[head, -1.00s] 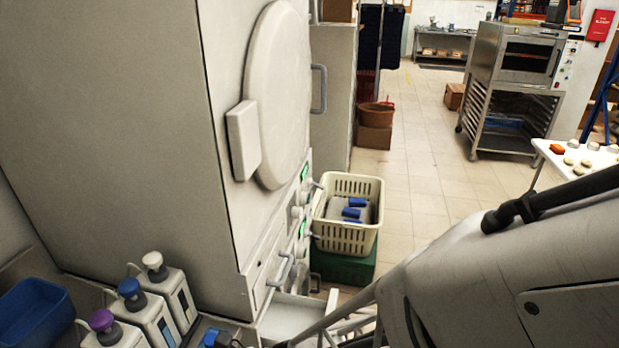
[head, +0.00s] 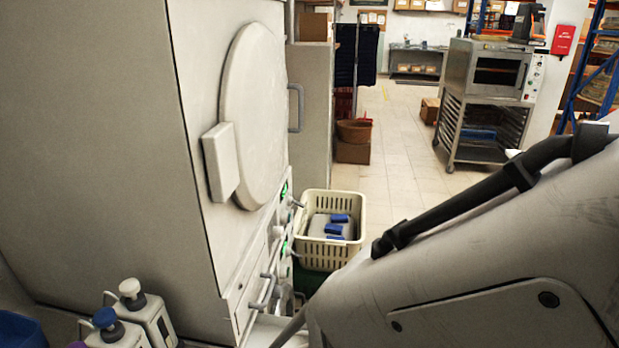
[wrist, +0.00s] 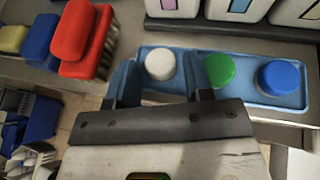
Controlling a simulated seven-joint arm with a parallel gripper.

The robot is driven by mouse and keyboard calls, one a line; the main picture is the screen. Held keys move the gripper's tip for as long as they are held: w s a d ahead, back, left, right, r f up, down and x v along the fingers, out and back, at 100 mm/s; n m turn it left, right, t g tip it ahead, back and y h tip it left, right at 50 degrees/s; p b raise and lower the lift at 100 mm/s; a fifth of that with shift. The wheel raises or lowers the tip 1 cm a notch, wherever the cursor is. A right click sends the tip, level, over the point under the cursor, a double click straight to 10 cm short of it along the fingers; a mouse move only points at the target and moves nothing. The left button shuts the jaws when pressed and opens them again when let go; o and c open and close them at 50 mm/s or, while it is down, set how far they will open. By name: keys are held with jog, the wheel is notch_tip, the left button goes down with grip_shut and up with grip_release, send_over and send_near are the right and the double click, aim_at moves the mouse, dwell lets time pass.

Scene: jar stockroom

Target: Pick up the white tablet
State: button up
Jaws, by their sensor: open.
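The white tablet (wrist: 160,63) is a small round disc in the wrist view. It lies at the left end of a shallow blue tray (wrist: 183,59), with a green disc (wrist: 219,70) and a blue disc (wrist: 278,78) to its right. My gripper (wrist: 165,82) is open, its dark fingers apart near the tray's front edge. The white tablet shows ahead, between the lines of the two fingers, and no contact shows. The height of the fingers above the tray is hard to judge. The head view shows neither the tablet nor my gripper.
A red brush (wrist: 84,38) stands close left of my gripper, with blue and yellow items beyond. White containers line the tray's far side. In the head view, a large grey cabinet (head: 100,130) fills the left, and a cream basket (head: 309,240) stands beyond it.

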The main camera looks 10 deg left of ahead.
jog(key=shift+x, duration=0.85)
jog(key=shift+d+f, duration=0.1)
jog(key=shift+f, duration=0.1)
jog(key=shift+s+f, duration=0.1)
jog(key=c, duration=0.7)
